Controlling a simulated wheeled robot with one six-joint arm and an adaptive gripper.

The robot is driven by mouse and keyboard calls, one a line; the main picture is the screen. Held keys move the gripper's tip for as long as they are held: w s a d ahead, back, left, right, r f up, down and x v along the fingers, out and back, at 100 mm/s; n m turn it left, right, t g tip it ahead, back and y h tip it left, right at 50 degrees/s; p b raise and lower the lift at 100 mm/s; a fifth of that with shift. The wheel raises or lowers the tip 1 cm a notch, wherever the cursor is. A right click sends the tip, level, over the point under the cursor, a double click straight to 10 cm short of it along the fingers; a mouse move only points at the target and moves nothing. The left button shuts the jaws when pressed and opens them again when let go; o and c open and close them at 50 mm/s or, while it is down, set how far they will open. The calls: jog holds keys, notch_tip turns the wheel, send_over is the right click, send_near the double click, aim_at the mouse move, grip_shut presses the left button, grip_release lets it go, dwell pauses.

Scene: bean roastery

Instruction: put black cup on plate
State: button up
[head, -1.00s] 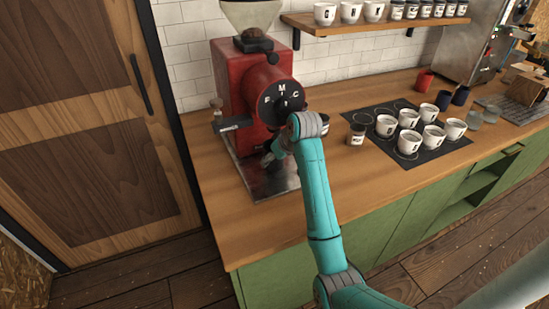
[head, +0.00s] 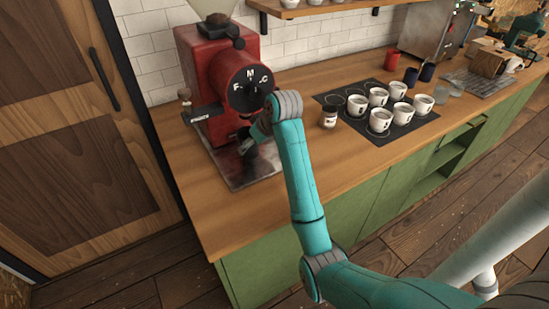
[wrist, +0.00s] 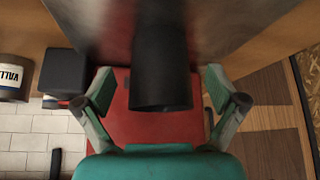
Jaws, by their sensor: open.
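The black cup (wrist: 161,65) is a dark cylinder between my gripper's fingers in the wrist view, with a gap on either side. It appears to stand on the grey metal plate (wrist: 95,20) at the foot of the red grinder. In the head view the plate (head: 262,170) shows in front of the grinder, and the cup is mostly hidden by my gripper (head: 249,139). My gripper (wrist: 158,84) is open, its fingers on both sides of the cup and apart from it.
The red grinder (head: 205,75) rises close behind my gripper. A small labelled dark jar (head: 328,117) stands right of the arm. Several white cups stand on a black mat (head: 402,137). The wooden counter (head: 190,195) is clear at its front left.

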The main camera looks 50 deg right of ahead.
jog(key=s, duration=1.1)
jog(key=shift+a, duration=0.25)
